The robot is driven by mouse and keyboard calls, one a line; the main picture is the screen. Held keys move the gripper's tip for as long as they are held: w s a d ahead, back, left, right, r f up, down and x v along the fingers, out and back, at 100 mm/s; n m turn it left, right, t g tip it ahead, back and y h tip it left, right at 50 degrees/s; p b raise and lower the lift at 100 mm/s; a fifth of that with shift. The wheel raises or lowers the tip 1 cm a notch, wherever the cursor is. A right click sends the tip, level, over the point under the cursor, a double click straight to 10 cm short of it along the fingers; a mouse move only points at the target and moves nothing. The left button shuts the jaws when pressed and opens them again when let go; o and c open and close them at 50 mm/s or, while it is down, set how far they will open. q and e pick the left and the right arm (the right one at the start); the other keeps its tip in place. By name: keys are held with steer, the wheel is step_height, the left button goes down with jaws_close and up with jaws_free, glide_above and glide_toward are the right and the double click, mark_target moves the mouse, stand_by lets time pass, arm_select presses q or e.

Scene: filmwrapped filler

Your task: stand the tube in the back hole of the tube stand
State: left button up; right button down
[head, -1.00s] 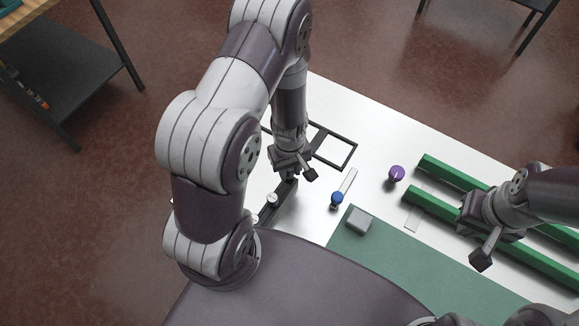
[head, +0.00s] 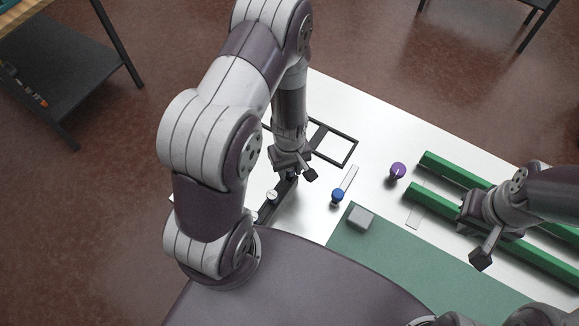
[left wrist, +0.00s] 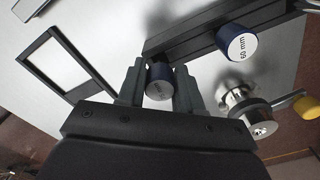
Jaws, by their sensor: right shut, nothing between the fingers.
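The tube stand is a dark bar (head: 286,190) on the white table, running from below my left gripper toward the lower left. It also shows in the left wrist view (left wrist: 190,38), with a blue-capped tube marked 60 mm (left wrist: 241,44) in it. My left gripper (head: 291,174) points down over the stand's far end. In the left wrist view its fingers (left wrist: 160,80) close on both sides of a dark blue tube (left wrist: 159,88). The tube's lower end and the hole are hidden.
A black frame (head: 345,163) lies behind the stand. A blue-topped piece (head: 337,195), a purple knob (head: 398,170) and a grey block (head: 360,217) are to the right. Green rails (head: 425,204) lie further right. A silver fitting with a yellow-ended handle (left wrist: 305,107) is beside the stand.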

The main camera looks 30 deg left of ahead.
arm_select(q)
steer(key=o, duration=0.3)
step_height(320, 180, up, 13)
steer(key=shift+f+b, duration=0.1)
steer(key=shift+b, duration=0.65)
